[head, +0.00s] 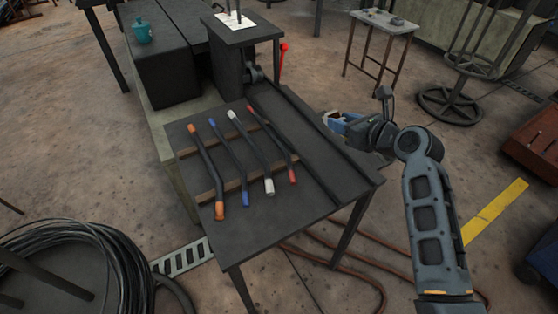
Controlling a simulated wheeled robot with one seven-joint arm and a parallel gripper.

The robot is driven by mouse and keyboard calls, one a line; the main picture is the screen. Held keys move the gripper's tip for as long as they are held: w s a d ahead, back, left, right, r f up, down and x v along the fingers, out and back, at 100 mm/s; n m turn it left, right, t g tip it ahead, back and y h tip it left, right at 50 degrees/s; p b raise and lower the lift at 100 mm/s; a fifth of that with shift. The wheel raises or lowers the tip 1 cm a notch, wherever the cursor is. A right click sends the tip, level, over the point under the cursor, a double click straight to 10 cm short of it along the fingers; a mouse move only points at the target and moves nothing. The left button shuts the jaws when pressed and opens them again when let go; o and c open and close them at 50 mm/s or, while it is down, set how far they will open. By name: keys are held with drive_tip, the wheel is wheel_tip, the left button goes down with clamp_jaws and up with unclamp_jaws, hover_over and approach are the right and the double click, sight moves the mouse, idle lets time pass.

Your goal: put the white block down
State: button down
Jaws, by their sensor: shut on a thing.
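My gripper (345,122) is at the end of my arm, beyond the right edge of the dark table. Its jaws are shut on a small whitish thing (334,116), taken as the white block, which is held clear of the table. Blue parts and the gripper itself hide most of it, so its shape and tilt are hard to tell. The dark table (240,240) is to the left of my gripper.
Several dark bars with coloured ends (240,133) lie across wooden strips on the table. A long dark rail (315,143) runs beside them. The table's near end is clear. A small stand (385,22) is behind my gripper; red hoses (350,262) lie on the floor.

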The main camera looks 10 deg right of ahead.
drive_tip(key=s+a+f, duration=0.2)
drive_tip(key=a, duration=0.1)
drive_tip(key=s+a+f, duration=0.2)
drive_tip(key=s+a, duration=0.1)
drive_tip(key=s+a+f+p, duration=0.1)
drive_tip(key=s+a+f, duration=0.1)
drive_tip(key=a, duration=0.1)
drive_tip(key=shift+s+f, duration=0.15)
drive_tip(key=shift+f, duration=0.25)
hover_over(312, 192)
drive_tip(key=shift+f+b, duration=0.4)
drive_tip(key=shift+f, duration=1.65)
drive_tip(key=shift+f, duration=0.4)
drive_tip(key=shift+f, duration=0.2)
drive_tip(key=c, duration=0.7)
unclamp_jaws()
